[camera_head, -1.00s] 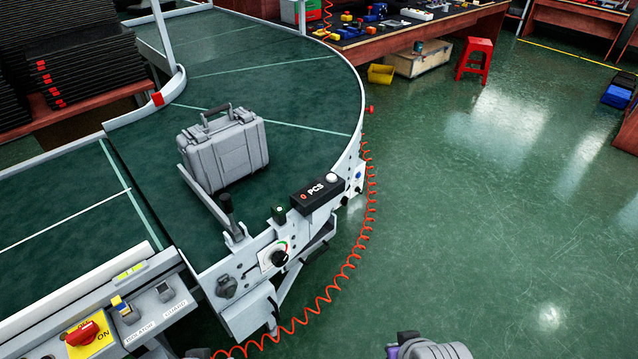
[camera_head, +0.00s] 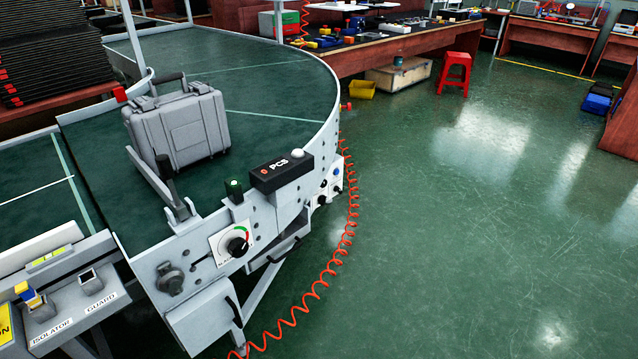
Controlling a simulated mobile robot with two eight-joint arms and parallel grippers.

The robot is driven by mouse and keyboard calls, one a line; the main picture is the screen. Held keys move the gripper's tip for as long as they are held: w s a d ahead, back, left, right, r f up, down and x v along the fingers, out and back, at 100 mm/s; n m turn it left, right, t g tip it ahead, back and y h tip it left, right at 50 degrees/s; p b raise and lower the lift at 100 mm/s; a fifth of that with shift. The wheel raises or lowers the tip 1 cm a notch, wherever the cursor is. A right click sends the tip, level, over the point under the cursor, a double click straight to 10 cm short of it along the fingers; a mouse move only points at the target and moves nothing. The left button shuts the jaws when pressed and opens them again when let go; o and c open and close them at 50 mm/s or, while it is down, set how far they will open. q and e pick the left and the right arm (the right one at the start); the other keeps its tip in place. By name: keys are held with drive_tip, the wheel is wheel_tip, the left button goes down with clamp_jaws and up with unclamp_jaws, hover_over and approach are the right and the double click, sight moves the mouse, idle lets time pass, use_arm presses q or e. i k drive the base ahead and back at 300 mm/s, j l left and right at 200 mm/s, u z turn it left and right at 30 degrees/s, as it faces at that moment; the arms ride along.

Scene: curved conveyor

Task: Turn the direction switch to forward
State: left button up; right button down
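A black rotary knob (camera_head: 237,247) sits on a white dial plate with a green-to-red arc, on the side of the curved conveyor (camera_head: 270,85). To its left on the same side is a dark round switch (camera_head: 170,279). A small white box (camera_head: 331,183) with dark knobs is fixed farther along, right of the black PCS box (camera_head: 282,172). I cannot tell which of these is the direction switch, or read any forward mark. Neither of my grippers is in view.
A grey case (camera_head: 178,130) stands on the belt behind a black-handled lever (camera_head: 168,180). A panel labelled isolator and guard (camera_head: 75,310) is at lower left. A coiled red hose (camera_head: 347,235) hangs along the conveyor's outer side.

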sight(322, 199)
drive_tip(key=i+l+u, duration=0.4)
drive_tip(key=i+l, duration=0.15)
drive_tip(key=i, duration=0.2)
drive_tip(key=i+l+u, duration=0.4)
drive_tip(key=i+l, duration=0.25)
